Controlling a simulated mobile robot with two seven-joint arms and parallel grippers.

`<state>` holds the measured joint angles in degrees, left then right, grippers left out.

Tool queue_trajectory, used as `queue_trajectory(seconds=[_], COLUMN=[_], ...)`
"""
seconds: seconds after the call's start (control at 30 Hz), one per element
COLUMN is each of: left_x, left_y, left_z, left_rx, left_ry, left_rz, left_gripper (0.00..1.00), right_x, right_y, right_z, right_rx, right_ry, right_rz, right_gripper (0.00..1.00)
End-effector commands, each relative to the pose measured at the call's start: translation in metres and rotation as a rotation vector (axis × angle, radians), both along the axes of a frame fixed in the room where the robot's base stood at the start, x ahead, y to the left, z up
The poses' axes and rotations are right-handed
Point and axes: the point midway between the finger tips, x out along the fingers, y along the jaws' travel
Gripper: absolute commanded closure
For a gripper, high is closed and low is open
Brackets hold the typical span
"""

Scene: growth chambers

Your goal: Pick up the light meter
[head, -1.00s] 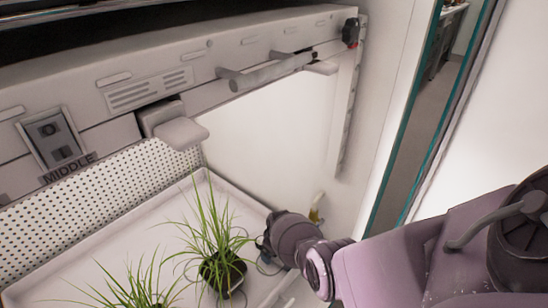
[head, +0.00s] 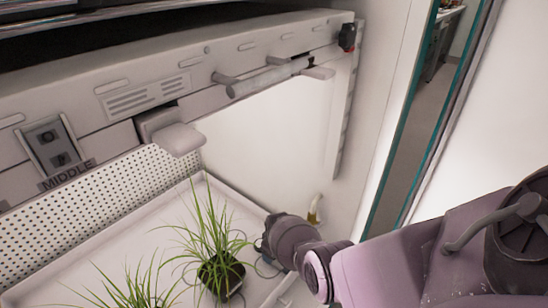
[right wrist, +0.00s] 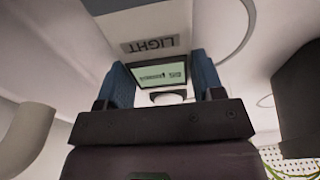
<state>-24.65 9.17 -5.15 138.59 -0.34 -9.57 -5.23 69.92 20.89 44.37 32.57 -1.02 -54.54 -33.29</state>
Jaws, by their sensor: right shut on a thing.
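The light meter (right wrist: 150,45) is a pale device with a "LIGHT" label and a small greenish display, seen upside down in the right wrist view. My right gripper (right wrist: 163,78) has its two blue fingers on either side of the meter and is shut on it. In the head view my right arm reaches in from the right to beside the tray's right side; its fingers and the meter are hidden there. My left gripper is not in view.
A white tray (head: 108,240) holds grassy potted plants (head: 222,270). A perforated panel (head: 95,205) runs behind it. Above is a shelf front with a "MIDDLE" label (head: 67,176), a protruding block (head: 178,138) and a bar handle (head: 268,80). A yellowish piece (head: 315,209) stands behind my wrist.

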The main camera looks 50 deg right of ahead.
Motion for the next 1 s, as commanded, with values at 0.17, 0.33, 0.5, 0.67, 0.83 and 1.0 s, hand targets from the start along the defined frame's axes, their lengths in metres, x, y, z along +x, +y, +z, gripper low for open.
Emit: queue_trajectory(seconds=[0.17, 0.33, 0.5, 0.67, 0.83, 1.0], left_x=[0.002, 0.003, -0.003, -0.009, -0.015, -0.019], left_y=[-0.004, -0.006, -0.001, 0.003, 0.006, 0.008], left_z=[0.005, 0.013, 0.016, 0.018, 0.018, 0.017], left_rx=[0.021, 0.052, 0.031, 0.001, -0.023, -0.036], left_ry=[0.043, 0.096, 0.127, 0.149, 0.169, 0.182], left_rz=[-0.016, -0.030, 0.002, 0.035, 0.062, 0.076], left_gripper=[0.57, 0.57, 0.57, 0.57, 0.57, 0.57], right_x=[0.009, 0.011, 0.011, 0.009, 0.007, 0.004], right_y=[-0.001, -0.001, -0.001, 0.000, 0.000, 0.000], right_z=[0.036, 0.080, 0.125, 0.159, 0.184, 0.196], right_rx=[-0.002, -0.002, -0.002, -0.001, -0.001, 0.000], right_ry=[-0.018, -0.026, -0.027, -0.023, -0.017, -0.010], right_rz=[0.001, 0.001, 0.000, 0.001, 0.000, 0.000], right_gripper=[0.73, 0.73, 0.73, 0.73, 0.73, 0.73])
